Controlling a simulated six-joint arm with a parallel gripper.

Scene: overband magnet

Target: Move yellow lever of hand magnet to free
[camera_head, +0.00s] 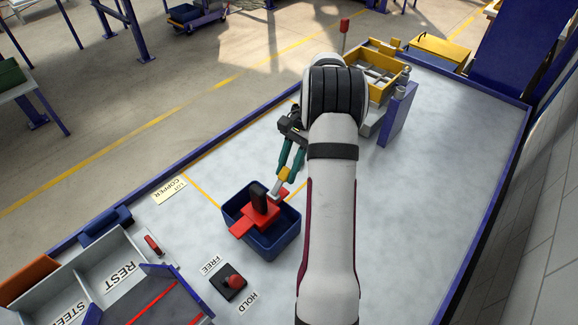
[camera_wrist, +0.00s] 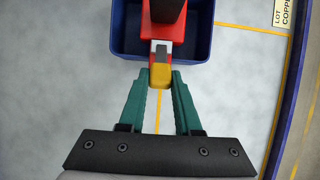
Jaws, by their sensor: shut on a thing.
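The red hand magnet (camera_head: 265,213), with a black handle (camera_head: 259,195), is in or just over a blue bin (camera_head: 285,246); I cannot tell whether it rests there. Its grey-stemmed yellow lever (camera_head: 285,174) sticks out over the bin's far right edge. In the wrist view, the yellow lever (camera_wrist: 160,76) points toward me. My gripper (camera_wrist: 160,83) has its teal fingers shut on the lever's yellow end, one on each side. In the head view, my gripper (camera_head: 287,168) is partly hidden by my arm.
A black box with a red knob (camera_head: 234,281) stands in front, between FREE and HOLD labels. Grey trays marked REST and STEEL (camera_head: 122,235) are at front left. A yellow sorting frame (camera_head: 372,78) stands at the back. The table at right is clear.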

